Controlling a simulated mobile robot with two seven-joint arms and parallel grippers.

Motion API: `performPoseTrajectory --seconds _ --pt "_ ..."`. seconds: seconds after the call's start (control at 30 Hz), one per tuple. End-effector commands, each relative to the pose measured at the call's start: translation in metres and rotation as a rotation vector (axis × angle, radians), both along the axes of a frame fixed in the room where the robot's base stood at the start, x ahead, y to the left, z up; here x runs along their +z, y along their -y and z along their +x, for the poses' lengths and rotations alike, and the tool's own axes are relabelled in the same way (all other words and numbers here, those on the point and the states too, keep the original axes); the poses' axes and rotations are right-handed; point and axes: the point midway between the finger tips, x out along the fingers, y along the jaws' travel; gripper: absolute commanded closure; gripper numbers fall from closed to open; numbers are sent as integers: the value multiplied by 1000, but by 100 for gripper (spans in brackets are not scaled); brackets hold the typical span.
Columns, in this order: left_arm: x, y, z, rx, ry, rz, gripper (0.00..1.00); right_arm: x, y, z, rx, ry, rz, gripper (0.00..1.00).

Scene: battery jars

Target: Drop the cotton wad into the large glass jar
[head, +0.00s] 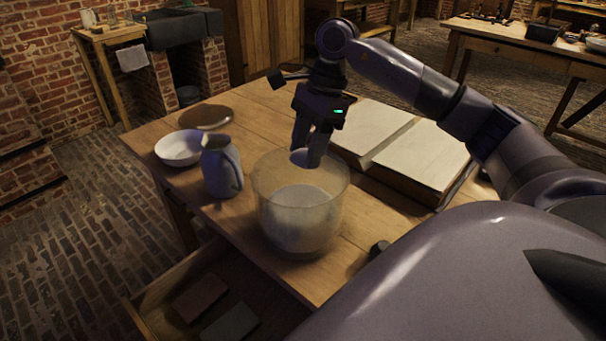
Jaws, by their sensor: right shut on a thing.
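The large glass jar (303,222) stands upright on the wooden table, wide-mouthed and see-through, with a pale, cloudy lower part. My right gripper (308,158) points down at the jar's far rim, its fingertips over or just at the opening. It is shut on a small whitish thing, the cotton wad (299,158), which shows between and beside the fingertips. I cannot tell how far the wad is from the jar's rim. My left gripper is not in view.
A grey-blue pitcher (221,167) stands left of the jar, with a white bowl (179,148) and a brown plate (205,117) behind it. A large open book (423,158) lies right of the gripper. An open drawer (160,315) sticks out below the table's front.

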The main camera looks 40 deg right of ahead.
Motion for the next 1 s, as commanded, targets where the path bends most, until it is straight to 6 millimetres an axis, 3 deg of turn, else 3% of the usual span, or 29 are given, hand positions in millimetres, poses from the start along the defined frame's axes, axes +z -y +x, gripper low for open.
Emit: performPoseTrajectory --seconds 0.03,0.23,0.63,0.67,0.7,0.73,1.0 --pt "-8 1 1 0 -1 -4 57 -12 0 0 0 0 0 79" --pt "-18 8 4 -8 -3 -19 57 -34 0 0 0 1 0 79" --pt "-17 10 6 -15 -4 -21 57 -39 0 0 0 1 -1 79" --pt "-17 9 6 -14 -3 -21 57 -39 0 0 0 1 -1 45" --pt "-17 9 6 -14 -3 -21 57 -39 0 0 0 1 -1 32" --pt "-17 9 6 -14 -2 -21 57 -39 0 0 0 0 -1 25" --pt "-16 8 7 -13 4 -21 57 -38 0 0 0 0 -1 25"
